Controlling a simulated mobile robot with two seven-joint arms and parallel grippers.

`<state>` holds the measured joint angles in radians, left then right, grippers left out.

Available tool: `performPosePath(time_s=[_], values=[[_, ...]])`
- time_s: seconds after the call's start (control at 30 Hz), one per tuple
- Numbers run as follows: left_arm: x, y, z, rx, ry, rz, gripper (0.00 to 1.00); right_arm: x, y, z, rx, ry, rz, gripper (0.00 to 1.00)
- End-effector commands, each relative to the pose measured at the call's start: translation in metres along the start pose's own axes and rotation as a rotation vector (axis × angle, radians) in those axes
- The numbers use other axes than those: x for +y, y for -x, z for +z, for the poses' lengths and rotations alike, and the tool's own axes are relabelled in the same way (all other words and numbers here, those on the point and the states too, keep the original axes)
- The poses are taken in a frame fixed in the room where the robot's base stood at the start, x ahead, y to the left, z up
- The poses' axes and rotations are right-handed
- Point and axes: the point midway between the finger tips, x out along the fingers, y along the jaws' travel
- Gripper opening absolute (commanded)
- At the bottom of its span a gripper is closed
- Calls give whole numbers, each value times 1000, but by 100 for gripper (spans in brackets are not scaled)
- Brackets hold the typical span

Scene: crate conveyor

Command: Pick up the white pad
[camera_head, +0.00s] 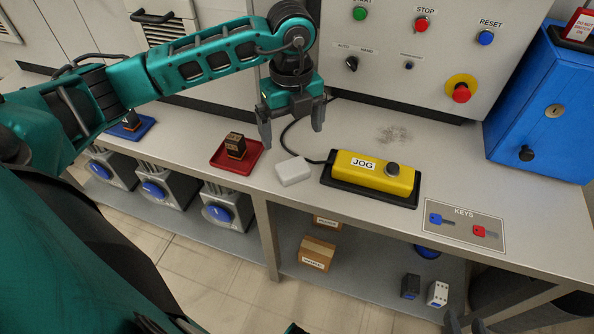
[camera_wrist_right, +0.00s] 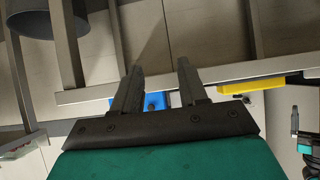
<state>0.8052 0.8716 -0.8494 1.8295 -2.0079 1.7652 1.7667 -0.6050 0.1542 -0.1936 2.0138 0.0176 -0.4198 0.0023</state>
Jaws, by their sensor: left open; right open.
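The white pad (camera_head: 292,170) lies flat on the grey bench top, just left of the yellow JOG box (camera_head: 372,174). My left gripper (camera_head: 292,130) is above and slightly behind the pad in the head view, fingers pointing down, open and empty. It is apart from the pad, which shows whole. My right gripper (camera_head: 466,325) shows only its fingertips at the bottom edge of the head view. In the right wrist view my right gripper (camera_wrist_right: 160,66) is open with nothing between its fingers.
A red tray (camera_head: 222,161) with a dark block stands left of the pad. A black cable runs behind the pad to the JOG box. A key plate (camera_head: 467,228) and a blue cabinet (camera_head: 545,105) are at the right. The control panel (camera_head: 400,75) rises behind.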

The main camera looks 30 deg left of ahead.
Motion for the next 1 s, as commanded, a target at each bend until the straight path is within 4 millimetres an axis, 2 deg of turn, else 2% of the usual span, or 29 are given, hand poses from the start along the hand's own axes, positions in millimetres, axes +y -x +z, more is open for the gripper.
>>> performPosePath(time_s=[0.03, 0.2, 0.43, 0.7, 0.8, 1.0], values=[[0, -13, -1, 4, -1, 3, 100, -1, -2, 2, 0, -1, -2, 43], [0, -42, -1, 5, -3, 0, 100, -4, -3, 1, 5, -7, -7, 43], [0, -59, -1, 5, -4, 0, 100, -7, -3, -2, 10, -15, -10, 43], [3, -98, 1, 7, -5, -1, 100, -8, -7, 3, 2, -16, -14, 43], [2, -104, 1, 6, -5, -2, 100, -8, -8, 0, 7, -16, -16, 43], [2, -104, 1, 5, -6, -3, 100, -8, -8, -3, 14, -10, -17, 43]])
